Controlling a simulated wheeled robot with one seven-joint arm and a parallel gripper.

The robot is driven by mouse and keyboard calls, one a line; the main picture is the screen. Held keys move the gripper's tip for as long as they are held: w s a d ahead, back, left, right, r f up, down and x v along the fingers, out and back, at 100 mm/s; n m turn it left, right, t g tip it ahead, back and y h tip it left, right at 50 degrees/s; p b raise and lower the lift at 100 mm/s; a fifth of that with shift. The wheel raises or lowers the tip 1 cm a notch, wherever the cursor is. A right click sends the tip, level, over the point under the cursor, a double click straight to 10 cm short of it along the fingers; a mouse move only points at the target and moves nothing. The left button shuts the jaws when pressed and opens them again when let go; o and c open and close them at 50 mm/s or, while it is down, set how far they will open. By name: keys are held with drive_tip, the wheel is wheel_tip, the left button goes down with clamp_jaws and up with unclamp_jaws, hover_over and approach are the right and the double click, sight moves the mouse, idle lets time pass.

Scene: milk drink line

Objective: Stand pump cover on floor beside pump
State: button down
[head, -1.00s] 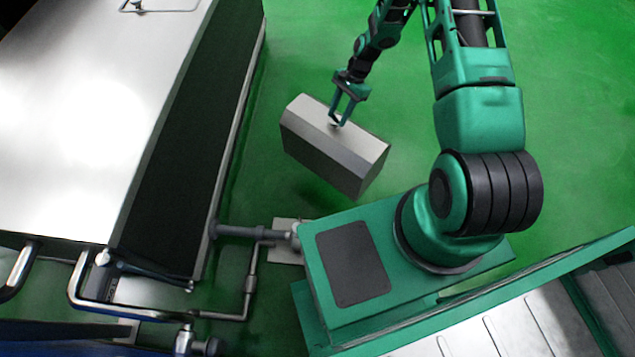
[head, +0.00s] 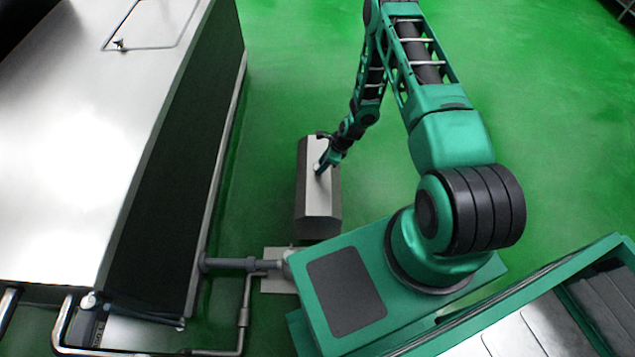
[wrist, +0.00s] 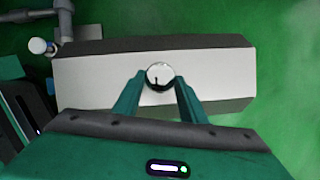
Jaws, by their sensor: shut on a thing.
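The pump cover (head: 319,202) is a grey metal box with sloped upper sides. In the head view it lies lengthwise away from me, between the steel tank and my base. My gripper (head: 320,170) is over its top. In the wrist view the cover's pale top (wrist: 100,82) fills the middle, and my gripper (wrist: 160,82) is shut on the round knob (wrist: 160,73) there. I cannot tell whether the cover's underside touches the floor. The pump is mostly hidden; a pale plate (head: 278,284) with a pipe joint shows just in front of the cover.
A large steel tank (head: 85,130) with a dark side stands on the left. A grey pipe (head: 228,264) runs from it towards my base, with a thinner pipe (head: 243,315) branching down. The green floor (head: 530,110) is open behind and to the right.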

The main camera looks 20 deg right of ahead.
drive_tip(key=shift+f, duration=3.25)
drive_tip(key=c, duration=1.1)
unclamp_jaws()
drive_tip(key=shift+r, duration=0.1)
drive_tip(key=v, duration=1.2)
